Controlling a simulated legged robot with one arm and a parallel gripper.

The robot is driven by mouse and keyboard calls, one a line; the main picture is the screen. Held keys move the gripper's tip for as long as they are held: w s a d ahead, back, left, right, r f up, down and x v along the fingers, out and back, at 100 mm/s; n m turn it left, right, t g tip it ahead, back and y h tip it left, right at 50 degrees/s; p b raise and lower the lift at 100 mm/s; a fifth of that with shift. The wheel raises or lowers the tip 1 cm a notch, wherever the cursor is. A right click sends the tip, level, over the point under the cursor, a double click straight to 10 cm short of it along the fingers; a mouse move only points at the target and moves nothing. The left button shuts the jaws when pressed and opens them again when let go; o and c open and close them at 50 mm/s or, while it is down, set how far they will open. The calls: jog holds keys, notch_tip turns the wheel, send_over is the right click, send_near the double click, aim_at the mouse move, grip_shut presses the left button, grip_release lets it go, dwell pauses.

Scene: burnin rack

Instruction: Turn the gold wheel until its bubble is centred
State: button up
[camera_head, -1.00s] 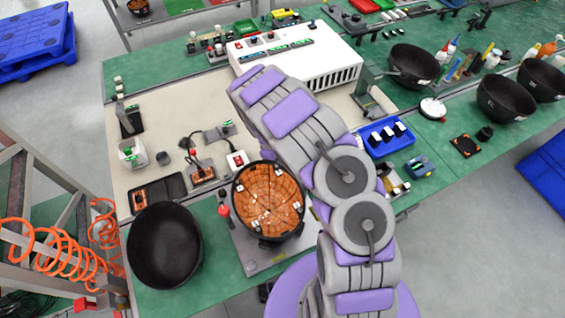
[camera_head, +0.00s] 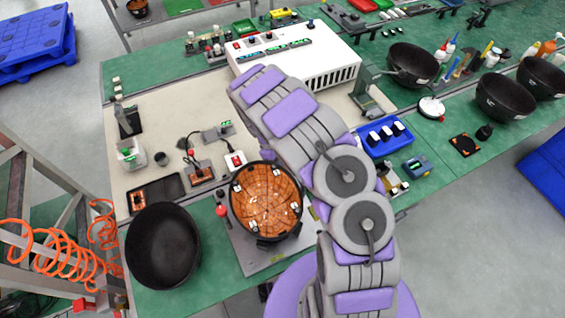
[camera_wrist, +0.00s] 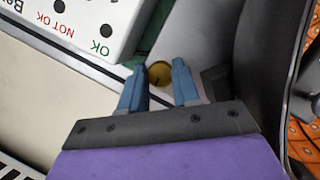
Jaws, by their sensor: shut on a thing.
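The gold wheel (camera_wrist: 159,73) is a small round brass-coloured knob in the wrist view. It sits on a light grey plate, with one blue finger of my gripper (camera_wrist: 158,66) on each side of it. The fingers are closed on the wheel. In the head view my own arm hides the gripper and the wheel. No bubble can be made out in either view.
A round fixture with orange boards (camera_head: 266,201) stands on a grey base plate (camera_head: 250,254); its dark rim is close to my gripper at right in the wrist view. A white box marked OK and NOT OK (camera_wrist: 85,22) lies upper left. A black bowl (camera_head: 163,247) stands left.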

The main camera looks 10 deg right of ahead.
jog(key=shift+w+a+r+m, duration=0.1)
jog(key=shift+w+m, duration=0.1)
jog(key=shift+m, duration=0.1)
jog(key=m, duration=0.2)
jog(key=m+g+y, duration=0.1)
jog(key=m, duration=0.1)
jog(key=shift+w+y, duration=0.1)
jog(key=shift+y, duration=0.2)
grip_shut()
grip_release()
jog(key=m, duration=0.2)
jog(key=m+y, duration=0.1)
jog(key=m, duration=0.1)
jog(key=m+y+p, duration=0.1)
jog(key=shift+d+m, duration=0.3)
jog(key=shift+m, duration=0.1)
jog(key=m+y, duration=0.1)
jog(key=m, duration=0.1)
jog(key=m+p, duration=0.1)
jog(key=m, duration=0.1)
jog(key=shift+d+r+m+y+p, duration=0.1)
jog(key=shift+m+y+p, duration=0.2)
jog(key=shift+y, duration=0.1)
jog(key=shift+d+m+t+y+p, duration=0.1)
jog(key=shift+m+t+y+p, duration=0.35)
jog(key=shift+m, duration=0.7)
jog(key=shift+d+m+t+y+p, duration=0.2)
jog(key=shift+m+p, duration=0.35)
jog(key=shift+m, duration=0.6)
jog(key=shift+a, duration=0.15)
